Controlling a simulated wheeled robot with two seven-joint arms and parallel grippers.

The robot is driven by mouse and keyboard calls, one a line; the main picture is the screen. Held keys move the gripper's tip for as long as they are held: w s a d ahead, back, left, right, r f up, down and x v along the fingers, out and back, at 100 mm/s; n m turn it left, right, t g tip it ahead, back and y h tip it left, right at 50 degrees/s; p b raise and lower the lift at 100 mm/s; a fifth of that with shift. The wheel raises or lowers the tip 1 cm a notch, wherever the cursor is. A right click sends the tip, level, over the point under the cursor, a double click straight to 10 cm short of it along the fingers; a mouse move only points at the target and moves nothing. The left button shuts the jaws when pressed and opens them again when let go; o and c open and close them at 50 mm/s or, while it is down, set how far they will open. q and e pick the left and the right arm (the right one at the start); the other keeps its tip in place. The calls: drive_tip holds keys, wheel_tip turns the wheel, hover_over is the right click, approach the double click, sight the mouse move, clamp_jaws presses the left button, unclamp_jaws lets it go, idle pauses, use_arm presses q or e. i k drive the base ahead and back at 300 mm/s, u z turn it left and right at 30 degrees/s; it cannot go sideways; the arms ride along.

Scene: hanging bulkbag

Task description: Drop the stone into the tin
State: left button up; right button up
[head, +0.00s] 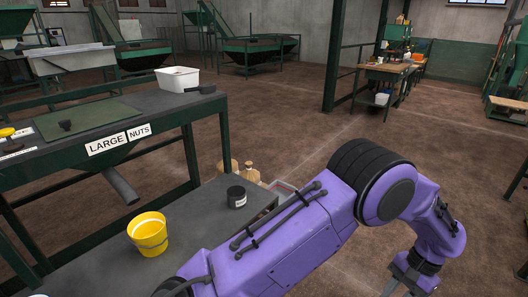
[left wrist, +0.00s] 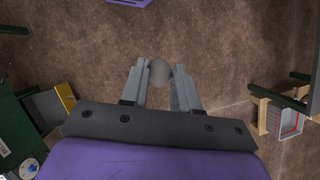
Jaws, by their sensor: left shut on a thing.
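A grey rounded stone (left wrist: 159,73) is between the fingertips of my left gripper (left wrist: 160,78) in the left wrist view. The gripper is shut on it, with bare brown floor behind. In the head view my left arm reaches across to the right, and the gripper (head: 408,284) is partly cut off at the bottom edge; the stone does not show there. A small dark tin with a white label (head: 237,197) stands upright on the low grey table, well to the left of the gripper and apart from it. My right gripper is not in view.
A yellow bucket (head: 148,233) stands on the low grey table (head: 195,222), left of the tin. A higher bench labelled LARGE NUTS (head: 150,112) is behind, holding a white container (head: 178,79). Sacks (head: 250,172) stand behind the low table. Open floor lies to the right.

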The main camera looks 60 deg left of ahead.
sight(241, 204)
drive_tip(key=u, duration=0.8)
drive_tip(key=i, duration=0.85)
drive_tip(key=u, duration=1.4)
drive_tip(key=i, duration=1.6)
drive_tip(key=u, duration=0.5)
